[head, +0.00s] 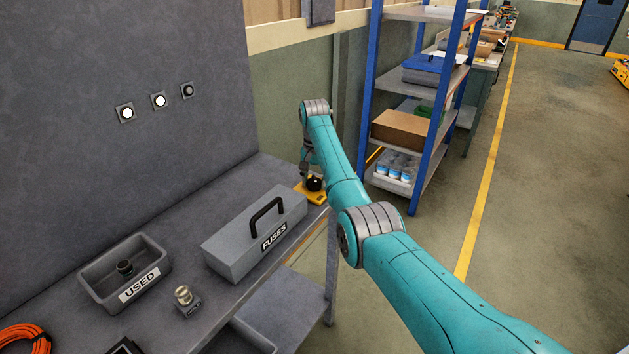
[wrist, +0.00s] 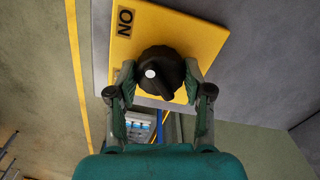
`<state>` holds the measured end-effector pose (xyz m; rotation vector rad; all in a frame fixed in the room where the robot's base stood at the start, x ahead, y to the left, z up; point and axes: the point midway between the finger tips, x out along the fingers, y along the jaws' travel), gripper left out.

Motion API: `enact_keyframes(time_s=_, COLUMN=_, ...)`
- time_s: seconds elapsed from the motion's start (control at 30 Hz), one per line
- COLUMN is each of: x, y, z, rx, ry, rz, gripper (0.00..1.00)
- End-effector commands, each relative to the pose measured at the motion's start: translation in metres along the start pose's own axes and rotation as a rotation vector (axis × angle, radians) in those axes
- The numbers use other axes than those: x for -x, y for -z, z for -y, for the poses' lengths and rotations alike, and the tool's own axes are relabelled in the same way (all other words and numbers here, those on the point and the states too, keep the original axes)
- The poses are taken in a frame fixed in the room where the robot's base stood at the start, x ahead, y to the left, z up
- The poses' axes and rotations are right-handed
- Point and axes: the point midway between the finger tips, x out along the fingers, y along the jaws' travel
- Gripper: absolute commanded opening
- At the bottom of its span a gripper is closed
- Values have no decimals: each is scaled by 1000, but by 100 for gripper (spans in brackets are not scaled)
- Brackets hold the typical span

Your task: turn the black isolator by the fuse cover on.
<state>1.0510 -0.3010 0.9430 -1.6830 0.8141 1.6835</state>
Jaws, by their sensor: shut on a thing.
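The black isolator is a round knob (wrist: 164,70) with a white dot on its left side, on a yellow plate (wrist: 205,45). An "ON" label (wrist: 126,20) is on the plate at upper left; another label by the left finger is mostly hidden. My gripper (wrist: 160,84) is shut on the knob, one finger on each side. In the head view the isolator (head: 314,184) is at the bench's far right end, partly hidden by my gripper (head: 313,174). The grey fuse cover (head: 240,242), marked "FUSES" and with a black handle, stands to its left.
A grey tray marked "USED" (head: 109,296) holds a dark part. A small fuse-like piece (head: 184,296) stands on the bench. Three round wall fittings (head: 160,101) are on the back panel. A blue-posted shelf rack (head: 436,150) stands beyond my arm.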

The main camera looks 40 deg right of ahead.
Motion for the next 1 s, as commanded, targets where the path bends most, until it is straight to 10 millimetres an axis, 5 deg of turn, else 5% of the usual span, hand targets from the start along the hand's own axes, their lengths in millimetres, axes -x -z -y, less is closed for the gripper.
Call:
enact_keyframes(time_s=0.23, x=0, y=0, z=0, rx=-1, ry=1, rz=-1, gripper=16)
enact_keyframes(time_s=0.27, x=0, y=0, z=0, rx=-1, ry=1, rz=-1, gripper=58)
enact_keyframes(time_s=0.33, x=0, y=0, z=0, rx=-1, ry=1, rz=-1, gripper=75)
enact_keyframes(time_s=0.73, x=4, y=0, z=0, rx=0, ry=1, rz=-1, gripper=76)
enact_keyframes(time_s=1.0, x=47, y=1, z=0, rx=0, ry=2, rz=-3, gripper=76)
